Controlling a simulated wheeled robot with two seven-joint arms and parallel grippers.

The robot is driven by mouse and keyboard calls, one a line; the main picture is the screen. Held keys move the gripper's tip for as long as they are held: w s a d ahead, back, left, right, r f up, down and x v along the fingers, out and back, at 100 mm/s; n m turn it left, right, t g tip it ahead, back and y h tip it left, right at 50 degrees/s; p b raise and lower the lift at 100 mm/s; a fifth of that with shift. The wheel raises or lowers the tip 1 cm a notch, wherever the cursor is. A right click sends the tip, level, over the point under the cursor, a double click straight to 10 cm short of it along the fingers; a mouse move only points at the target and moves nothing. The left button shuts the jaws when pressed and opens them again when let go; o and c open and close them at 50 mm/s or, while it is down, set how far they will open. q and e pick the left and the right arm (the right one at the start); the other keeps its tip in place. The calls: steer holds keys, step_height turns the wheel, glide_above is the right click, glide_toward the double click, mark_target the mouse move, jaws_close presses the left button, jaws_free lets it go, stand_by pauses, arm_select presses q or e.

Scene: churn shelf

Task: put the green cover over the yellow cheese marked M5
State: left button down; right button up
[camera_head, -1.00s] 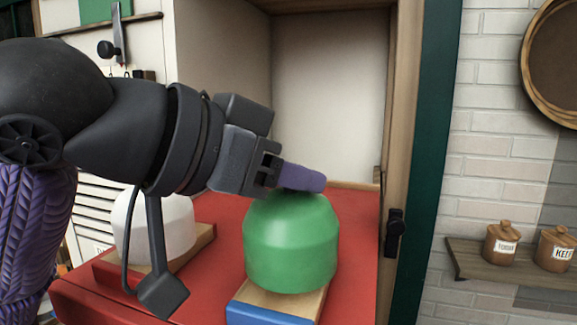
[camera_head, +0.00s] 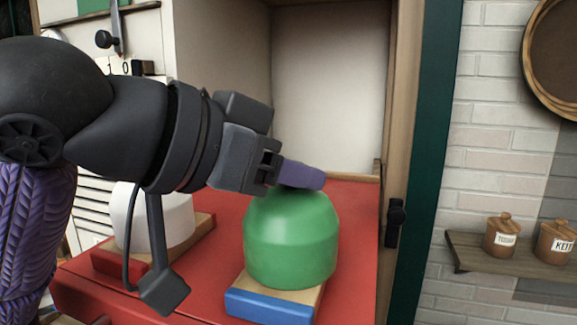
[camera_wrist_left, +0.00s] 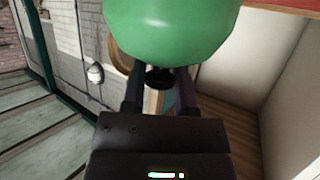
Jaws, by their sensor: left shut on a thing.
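The green cover (camera_head: 291,240) is a domed, faceted shell, upright over a wooden board with a blue front (camera_head: 268,306). My left gripper (camera_head: 306,179) is shut on the knob at its top. In the left wrist view the dark knob (camera_wrist_left: 160,78) sits between the fingers, with the green cover (camera_wrist_left: 175,30) beyond it. No yellow cheese and no M5 mark show; whatever is beneath the cover is hidden. I cannot tell whether the cover's rim touches the board. My right gripper is not in view.
A white cheese-like block (camera_head: 172,218) stands on a red-fronted board (camera_head: 120,262) to the left, partly behind my arm. Both boards are on a red surface (camera_head: 355,225). A wooden frame (camera_head: 400,130) bounds the right side. A wall shelf (camera_head: 515,258) holds lidded jars.

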arm_select(q)
steer(key=shift+c, duration=1.6)
jaws_free()
steer(key=shift+a, duration=0.1)
